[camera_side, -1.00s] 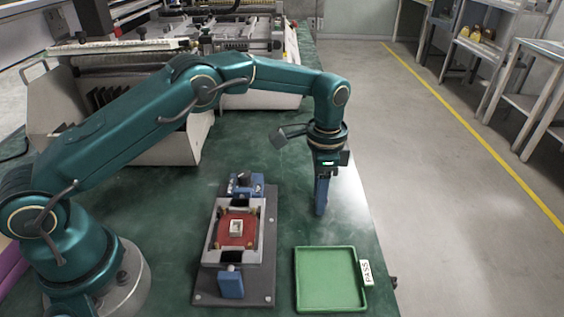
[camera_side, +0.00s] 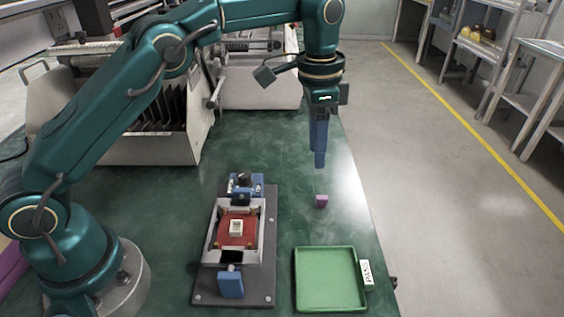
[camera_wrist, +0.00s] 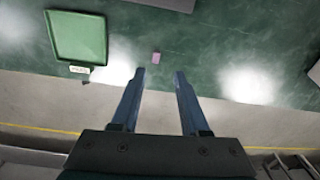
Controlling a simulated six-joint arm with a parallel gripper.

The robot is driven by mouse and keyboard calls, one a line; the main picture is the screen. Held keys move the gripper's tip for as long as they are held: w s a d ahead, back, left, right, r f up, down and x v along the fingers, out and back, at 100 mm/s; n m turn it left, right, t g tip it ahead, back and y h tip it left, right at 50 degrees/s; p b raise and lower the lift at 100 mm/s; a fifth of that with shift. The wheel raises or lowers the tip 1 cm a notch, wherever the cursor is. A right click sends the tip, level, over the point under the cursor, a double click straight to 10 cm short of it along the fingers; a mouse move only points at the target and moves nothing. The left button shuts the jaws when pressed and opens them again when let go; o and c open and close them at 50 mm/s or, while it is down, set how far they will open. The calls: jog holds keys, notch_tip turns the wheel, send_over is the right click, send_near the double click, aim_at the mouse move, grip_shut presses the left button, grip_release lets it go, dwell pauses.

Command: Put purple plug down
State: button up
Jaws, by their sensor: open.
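The small purple plug (camera_side: 321,201) stands on the green table, behind the green tray in the side view. It also shows in the wrist view (camera_wrist: 156,57), beyond the fingertips and between their lines. My gripper (camera_side: 320,165) is above the plug and apart from it. In the wrist view my gripper (camera_wrist: 160,72) has its two blue fingers spread, with nothing between them.
A green tray (camera_side: 297,280) with a PASS label (camera_side: 367,273) sits at the table's right edge. A fixture (camera_side: 262,285) with a red block and a white piece stands left of it. A grey machine (camera_side: 150,148) stands at the back left.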

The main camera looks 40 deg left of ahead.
jog(key=s+a+r+n+t, duration=0.35)
jog(key=s+r, duration=0.45)
jog(key=s, duration=0.3)
jog(key=s+a+f+n+t, duration=0.1)
jog(key=s+a+f+n, duration=0.2)
jog(key=s, duration=0.8)
jog(key=shift+f+n, duration=0.65)
jog(key=shift+n, duration=0.1)
jog(key=shift+t, duration=0.25)
